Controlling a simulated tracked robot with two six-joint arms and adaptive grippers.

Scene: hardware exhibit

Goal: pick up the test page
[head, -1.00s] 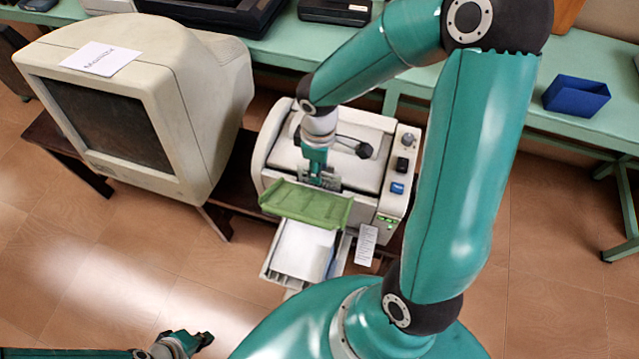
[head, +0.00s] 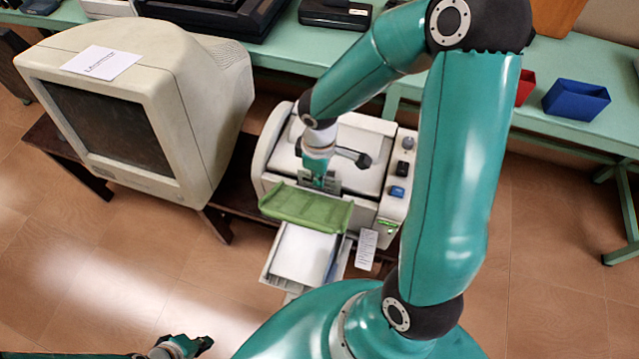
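White paper (head: 301,254) lies in the pull-out tray at the front of a beige printer (head: 268,150). I cannot tell whether this paper is the test page. A green flap (head: 305,208) slopes above the back of that paper. My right gripper (head: 321,184) points down at the printer's front, just behind the green flap. Its fingertips are small and partly hidden, so I cannot tell whether it is open or holds anything. My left gripper (head: 192,346) is low at the bottom edge, away from the printer, with no object visible in it; its opening is unclear.
A bulky monitor (head: 110,130) with a paper label stands left of the printer. A small printed card (head: 367,248) is right of the tray. A green bench (head: 480,95) behind holds a blue bin (head: 576,99) and a red bin (head: 525,87). My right arm crosses the view.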

